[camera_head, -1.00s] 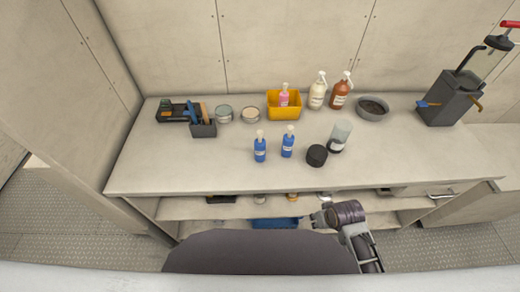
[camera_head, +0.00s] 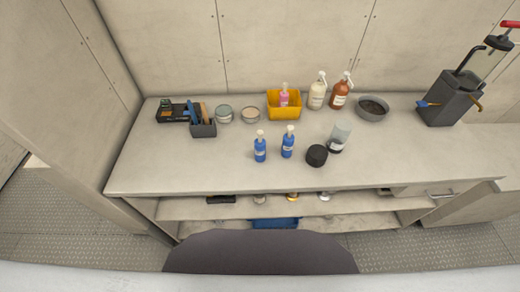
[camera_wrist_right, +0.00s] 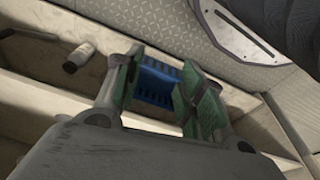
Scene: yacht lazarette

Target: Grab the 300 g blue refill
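Two blue bottles with pale caps stand upright side by side on the bench: a left blue bottle (camera_head: 260,149) and a right blue bottle (camera_head: 288,145). Their labels are too small to read, so I cannot tell which is the 300 g refill. My right gripper (camera_wrist_right: 165,95) shows in the right wrist view, open and empty, its green-padded fingers spread in front of the lower shelf. A blue tray (camera_wrist_right: 157,82) shows between and beyond the fingers. Neither gripper is visible in the head view.
On the bench (camera_head: 200,175) are a yellow bin (camera_head: 284,110) with a pink bottle, a cream bottle (camera_head: 318,95), a brown bottle (camera_head: 340,96), a grey bowl (camera_head: 373,107), a black round lid (camera_head: 317,155) and a clear jar (camera_head: 339,137). The bench front left is clear.

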